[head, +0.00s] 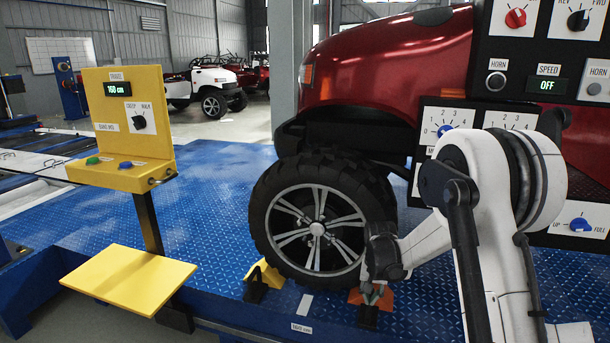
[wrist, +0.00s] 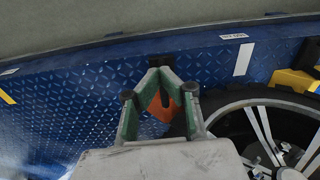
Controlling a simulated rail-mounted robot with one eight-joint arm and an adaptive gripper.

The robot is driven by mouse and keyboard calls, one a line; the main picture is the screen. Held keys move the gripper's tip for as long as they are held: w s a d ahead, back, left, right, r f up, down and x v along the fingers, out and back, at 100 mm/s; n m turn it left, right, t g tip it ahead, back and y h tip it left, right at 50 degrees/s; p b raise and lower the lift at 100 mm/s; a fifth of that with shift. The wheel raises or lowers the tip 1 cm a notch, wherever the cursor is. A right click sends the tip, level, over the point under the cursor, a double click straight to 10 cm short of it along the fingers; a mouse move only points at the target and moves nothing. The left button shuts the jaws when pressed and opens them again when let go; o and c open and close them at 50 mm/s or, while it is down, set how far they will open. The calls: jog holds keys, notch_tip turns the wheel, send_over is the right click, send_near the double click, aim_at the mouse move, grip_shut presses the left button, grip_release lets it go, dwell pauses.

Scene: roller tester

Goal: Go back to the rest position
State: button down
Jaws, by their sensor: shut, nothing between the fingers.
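My gripper (head: 372,294) is low beside the front wheel of the red vehicle, just above an orange wheel chock (head: 384,301) on the blue deck. In the wrist view my gripper (wrist: 160,72) shows green fingers whose tips come together, with nothing held. The orange chock (wrist: 161,108) shows through the gap behind the fingertips, close to the tyre. I cannot tell whether the fingers touch the chock. My white arm covers part of the red vehicle and the control panels in the head view.
The front wheel (head: 316,228) has a yellow chock (head: 266,275) on its other side. A yellow control stand (head: 125,120) with a yellow plate (head: 130,278) is at left. Black control panels (head: 483,95) stand at right. Blue deck (head: 215,190) is open between stand and wheel.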

jog(key=s+r+n+t, duration=0.1)
jog(key=s+r+t, duration=0.1)
jog(key=s+r, duration=0.75)
jog(key=s+r+n+t, duration=0.1)
jog(key=s+r, duration=0.5)
jog(key=r, duration=0.7)
jog(key=s+a+r+n+t, duration=0.1)
jog(key=s+r+t, duration=0.1)
jog(key=s, duration=0.8)
jog(key=s+r+t, duration=0.2)
jog(key=s, duration=0.8)
notch_tip(320, 180, up, 13)
jog(key=p, duration=1.3)
